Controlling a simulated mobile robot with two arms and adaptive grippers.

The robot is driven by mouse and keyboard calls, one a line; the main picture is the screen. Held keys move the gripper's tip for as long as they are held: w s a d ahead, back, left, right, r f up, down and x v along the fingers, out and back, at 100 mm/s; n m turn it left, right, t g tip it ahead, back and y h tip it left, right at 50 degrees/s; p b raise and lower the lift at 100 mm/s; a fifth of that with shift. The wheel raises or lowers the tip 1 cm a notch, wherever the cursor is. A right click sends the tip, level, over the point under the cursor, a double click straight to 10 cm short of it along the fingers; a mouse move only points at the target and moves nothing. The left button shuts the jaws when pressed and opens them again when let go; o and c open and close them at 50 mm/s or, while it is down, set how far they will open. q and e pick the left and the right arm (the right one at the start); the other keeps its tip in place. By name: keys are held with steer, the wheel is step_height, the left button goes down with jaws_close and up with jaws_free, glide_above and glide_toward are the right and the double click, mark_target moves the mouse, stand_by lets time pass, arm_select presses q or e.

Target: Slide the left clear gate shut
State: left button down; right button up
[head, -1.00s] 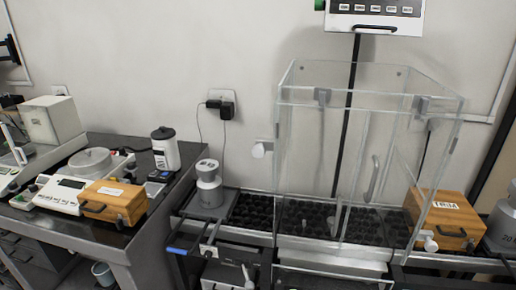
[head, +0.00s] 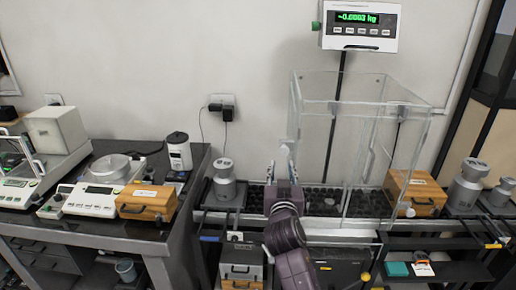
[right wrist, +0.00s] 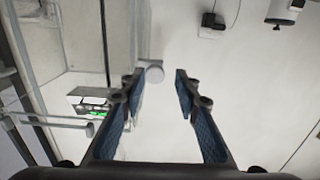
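The clear weighing enclosure (head: 345,112) stands behind the low front rail, over a dark studded surface. Its left clear gate (head: 295,108) is hard to make out, and I cannot tell how far it stands open. A pale round knob (right wrist: 154,74) shows in the right wrist view, beyond and between my fingertips. My right gripper (head: 281,168) is open and empty at the enclosure's left side, pointing up and away toward the wall. Its two blue-padded fingers also show spread apart in the right wrist view (right wrist: 160,78). My left gripper is not in view.
A digital display (head: 358,25) on a post reads about -0.0003 kg. A table with scales (head: 98,198) is at left.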

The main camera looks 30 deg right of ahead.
mark_target(284, 152)
steer(key=w+d, duration=0.1)
steer(key=w+d+r+p, duration=0.1)
steer(key=w, duration=0.1)
steer(key=w+d+r+p, duration=0.1)
steer(key=w+d, duration=0.1)
steer(key=shift+w, duration=0.15)
steer(key=shift+w+d+f, duration=0.1)
steer(key=shift+w+d, duration=0.3)
steer(key=shift+w, duration=0.2)
steer(key=shift+c, duration=0.2)
jaws_close()
